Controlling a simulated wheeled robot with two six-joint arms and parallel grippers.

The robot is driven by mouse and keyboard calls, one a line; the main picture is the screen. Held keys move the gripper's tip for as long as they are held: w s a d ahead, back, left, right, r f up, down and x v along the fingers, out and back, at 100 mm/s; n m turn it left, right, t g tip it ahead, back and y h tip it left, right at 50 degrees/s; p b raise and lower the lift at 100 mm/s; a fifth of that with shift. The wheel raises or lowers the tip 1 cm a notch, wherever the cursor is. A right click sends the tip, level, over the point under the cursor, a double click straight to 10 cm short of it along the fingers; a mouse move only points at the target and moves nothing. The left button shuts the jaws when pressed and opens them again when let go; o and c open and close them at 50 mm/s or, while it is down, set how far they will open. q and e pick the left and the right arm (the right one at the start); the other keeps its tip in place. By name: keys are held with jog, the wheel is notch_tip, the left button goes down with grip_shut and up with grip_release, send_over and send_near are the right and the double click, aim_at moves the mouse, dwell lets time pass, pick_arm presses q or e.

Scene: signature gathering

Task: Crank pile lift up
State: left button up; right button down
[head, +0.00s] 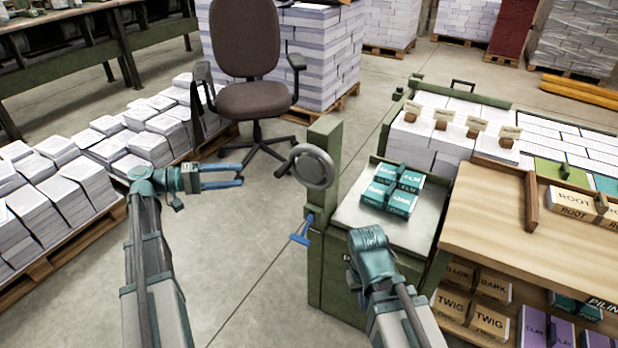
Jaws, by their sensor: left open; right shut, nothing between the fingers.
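The pile lift is a green stand with a pale platform (345,215) that carries several teal wrapped packs (392,188). A round grey wheel (314,166) is mounted on its green post (325,135). A blue T-shaped handle (302,231) sits lower on the post's side; I cannot tell which of the two is the crank. My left gripper (240,175) is open and empty, left of the wheel and apart from it, fingers pointing right. My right arm's wrist is in front of the platform's near edge; its fingers are hidden.
A wooden bench (490,225) on the right holds brown ROOT packs (580,205), with more packs on a shelf below. Paper stacks (60,190) on pallets line the left. An office chair (252,95) stands behind my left gripper. The floor between is clear.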

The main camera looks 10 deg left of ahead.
aim_at(282, 171)
pick_arm(q)
jog(key=b+x, duration=0.1)
jog(key=x, duration=1.2)
jog(key=shift+w+d+r, duration=0.1)
jog(key=shift+w+d, duration=0.1)
jog(key=shift+d, duration=0.1)
grip_shut()
dwell(1.1)
